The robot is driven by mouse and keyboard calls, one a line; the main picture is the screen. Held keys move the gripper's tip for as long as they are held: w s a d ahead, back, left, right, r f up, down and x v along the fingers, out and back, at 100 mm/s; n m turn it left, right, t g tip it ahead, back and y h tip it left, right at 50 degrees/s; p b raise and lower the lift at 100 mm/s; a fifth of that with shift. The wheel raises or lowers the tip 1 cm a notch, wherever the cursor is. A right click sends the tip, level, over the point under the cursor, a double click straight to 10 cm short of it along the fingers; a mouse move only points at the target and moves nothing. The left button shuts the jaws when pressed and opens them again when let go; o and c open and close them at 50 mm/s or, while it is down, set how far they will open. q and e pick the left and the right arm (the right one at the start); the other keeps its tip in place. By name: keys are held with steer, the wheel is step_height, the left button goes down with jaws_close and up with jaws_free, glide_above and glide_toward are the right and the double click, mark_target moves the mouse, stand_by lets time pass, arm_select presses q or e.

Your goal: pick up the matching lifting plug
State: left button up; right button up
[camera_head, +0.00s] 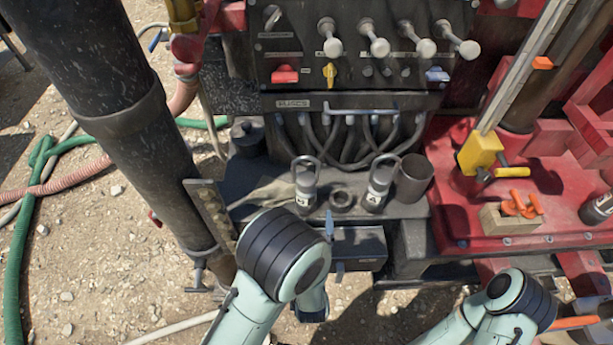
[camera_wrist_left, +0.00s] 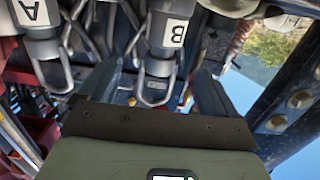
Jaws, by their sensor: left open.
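Two grey metal lifting plugs with wire bails stand upright on a dark ledge (camera_head: 405,210) in the head view. The left plug (camera_head: 304,190) is labelled B in the left wrist view (camera_wrist_left: 168,32). The right plug (camera_head: 377,188) is labelled A, also seen in the wrist view (camera_wrist_left: 40,45), which is upside down. My left gripper (camera_head: 329,224) is open and empty in front of the ledge, mostly hidden behind its wrist. In the wrist view its fingers (camera_wrist_left: 158,72) frame plug B's bail, and I see no contact. My right gripper is out of view.
A dark ring (camera_head: 341,200) lies between the plugs, and a dark cup (camera_head: 413,178) stands right of plug A. Hoses and a lever panel (camera_head: 345,50) are behind. A dark drawer box (camera_head: 357,248) sits below the ledge, and a thick pipe (camera_head: 125,120) stands at left.

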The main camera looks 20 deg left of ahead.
mark_target(307, 192)
arm_select(q)
steer(key=x, duration=0.2)
steer(key=p+x, duration=0.1)
steer(key=x, duration=0.3)
steer(key=shift+w+a+r, duration=0.1)
steer(key=shift+r, duration=0.3)
steer(key=shift+f+p+x, duration=0.2)
steer(key=shift+p+x, duration=0.2)
steer(key=shift+x, duration=1.2)
steer(key=shift+f+p+x, duration=0.15)
steer(key=shift+p+x, duration=0.25)
steer(key=shift+x, duration=1.2)
steer(key=shift+a, duration=0.15)
steer(key=shift+c, duration=0.2)
jaws_close()
steer(key=shift+r, duration=0.2)
